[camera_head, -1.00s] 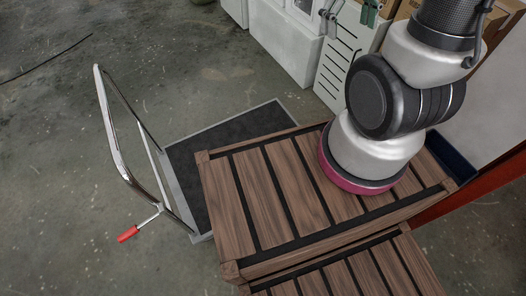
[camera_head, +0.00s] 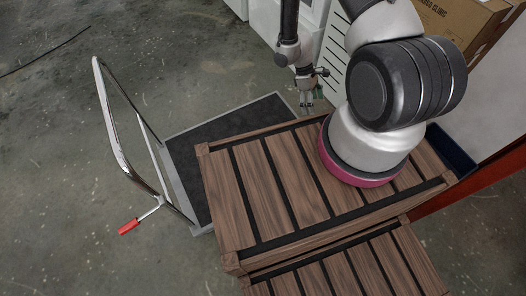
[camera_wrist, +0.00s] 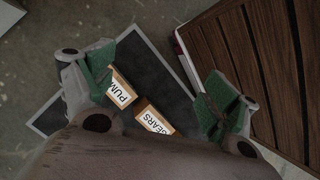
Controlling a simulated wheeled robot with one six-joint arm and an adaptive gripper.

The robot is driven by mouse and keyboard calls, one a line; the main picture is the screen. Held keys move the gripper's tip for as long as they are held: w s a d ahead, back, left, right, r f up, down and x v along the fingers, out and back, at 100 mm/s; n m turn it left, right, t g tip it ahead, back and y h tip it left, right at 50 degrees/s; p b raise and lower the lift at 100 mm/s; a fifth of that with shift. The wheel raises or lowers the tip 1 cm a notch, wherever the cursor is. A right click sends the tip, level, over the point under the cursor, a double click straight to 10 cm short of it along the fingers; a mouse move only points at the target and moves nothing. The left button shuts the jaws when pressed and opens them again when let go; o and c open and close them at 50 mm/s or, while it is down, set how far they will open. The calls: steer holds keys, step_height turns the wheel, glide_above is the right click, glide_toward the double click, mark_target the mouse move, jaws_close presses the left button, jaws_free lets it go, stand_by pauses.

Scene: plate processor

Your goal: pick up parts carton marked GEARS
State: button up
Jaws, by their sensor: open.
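The parts carton marked GEARS (camera_wrist: 153,121) is a small brown box with a white label. It shows in the wrist view on the dark deck of a trolley (camera_wrist: 148,72), below the gap between my fingers and apart from them. A second carton (camera_wrist: 121,92), with a label reading "PUM" and partly hidden by the left finger, sits beside it to the upper left. My gripper (camera_wrist: 160,88) is open and empty, with green pads on both fingers. In the head view my gripper (camera_head: 307,98) hangs near the trolley's far right corner; neither carton is discernible there.
The trolley (camera_head: 198,150) has a chrome handle (camera_head: 118,140) and a red-tipped lever (camera_head: 128,227). A cardboard box (camera_head: 450,18) is at the upper right. Floor at left is clear.

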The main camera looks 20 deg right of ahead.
steer(key=s+a+f+n+t+y, duration=0.1)
steer(key=s+a+f+n+y, duration=0.2)
steer(key=f, duration=0.8)
steer(key=s+a+f+n, duration=0.1)
steer(key=a+f+n, duration=0.3)
steer(key=f, duration=0.7)
steer(key=w+a+n+t+y, duration=0.1)
steer(key=w+a, duration=0.1)
steer(key=a, duration=0.1)
steer(key=w+a+n+t+y, duration=0.1)
steer(key=w+a, duration=0.2)
steer(key=w+a+n+y, duration=0.1)
steer(key=w+a, duration=0.2)
steer(key=shift+a+f+n+t+y, duration=0.2)
steer(key=shift+a+n+t+y, duration=0.1)
steer(key=shift+t+y, duration=0.1)
steer(key=shift+a, duration=0.25)
steer(key=x, duration=0.7)
steer(key=shift+w+f, duration=0.25)
steer(key=shift+f, duration=0.05)
steer(key=shift+f, duration=0.25)
steer(key=c, duration=1.6)
